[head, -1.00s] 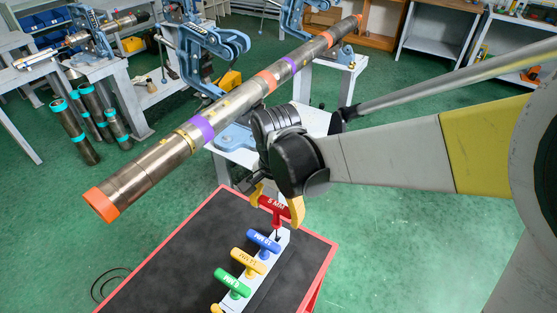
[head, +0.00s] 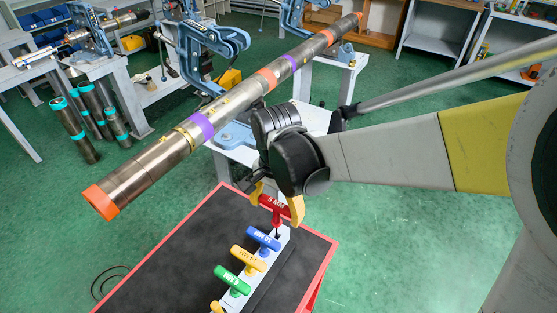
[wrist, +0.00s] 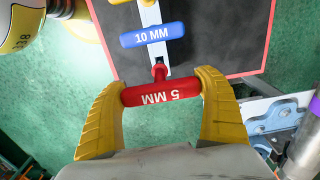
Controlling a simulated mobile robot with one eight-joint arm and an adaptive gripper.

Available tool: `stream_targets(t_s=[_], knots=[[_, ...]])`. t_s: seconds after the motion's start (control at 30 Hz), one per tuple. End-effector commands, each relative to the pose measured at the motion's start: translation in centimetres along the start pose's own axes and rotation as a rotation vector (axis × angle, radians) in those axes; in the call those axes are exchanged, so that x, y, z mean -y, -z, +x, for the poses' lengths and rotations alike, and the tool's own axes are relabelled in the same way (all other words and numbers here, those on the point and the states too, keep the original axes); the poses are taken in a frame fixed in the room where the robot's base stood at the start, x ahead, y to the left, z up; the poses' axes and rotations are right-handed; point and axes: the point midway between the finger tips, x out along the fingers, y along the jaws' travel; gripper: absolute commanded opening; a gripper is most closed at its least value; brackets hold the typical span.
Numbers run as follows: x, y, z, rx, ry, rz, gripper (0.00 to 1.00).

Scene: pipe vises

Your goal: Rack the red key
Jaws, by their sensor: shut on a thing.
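The red key (head: 274,205), a T-handle marked 5 MM, is held crosswise between the yellow fingers of my gripper (head: 276,205). In the wrist view the red handle (wrist: 161,92) spans between both fingertips of my gripper (wrist: 161,95), one at each end. Its shaft points down toward the far end of the white rack (head: 256,277). The shaft tip is at or in the rack's end; I cannot tell how deep it sits. The blue 10 MM key (head: 263,239), a yellow key (head: 248,258) and a green key (head: 232,280) stand in a row in the rack.
The rack stands on a black-topped, red-edged cart (head: 180,262). A long pipe with orange ends (head: 150,172) crosses above, close behind my gripper, near a blue vise (head: 212,45). Green floor (head: 400,240) is open right of the cart.

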Motion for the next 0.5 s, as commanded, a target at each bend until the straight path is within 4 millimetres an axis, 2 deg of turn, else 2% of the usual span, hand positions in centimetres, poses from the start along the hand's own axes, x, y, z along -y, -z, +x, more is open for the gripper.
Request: stream_targets(t_s=[0.5], knots=[[0.00, 0.00, 0.78, 0.000, 0.000, 0.000, 0.44]])
